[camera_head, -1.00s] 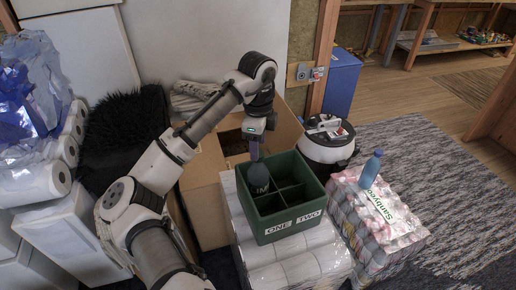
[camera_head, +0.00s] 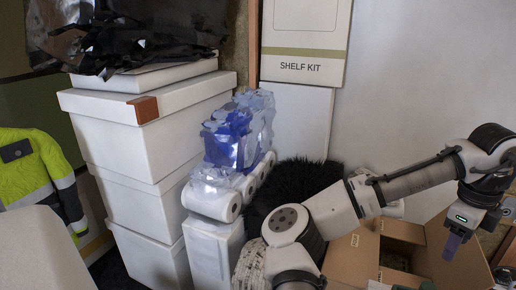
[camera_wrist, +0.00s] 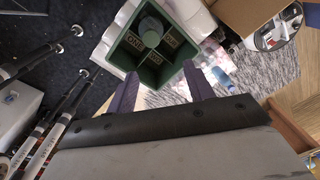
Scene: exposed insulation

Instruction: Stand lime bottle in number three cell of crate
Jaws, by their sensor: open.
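The green crate (camera_wrist: 130,78) shows at the top of the wrist view, divided into cells with pale labels. A dark bottle (camera_wrist: 150,32) stands in one of its far cells; I cannot read its label. A blue bottle (camera_wrist: 222,78) is outside the crate, to its right. I cannot make out any lime-coloured bottle. My gripper (camera_wrist: 160,80) is open and empty, with its purple fingers apart, just short of the crate in the wrist view.
An open cardboard box (camera_head: 352,258) lies below my arm in the head view. White stacked boxes (camera_head: 150,140), paper rolls (camera_head: 215,200) and a black furry thing (camera_head: 290,190) stand to the left. Thin poles (camera_wrist: 50,120) lie left in the wrist view.

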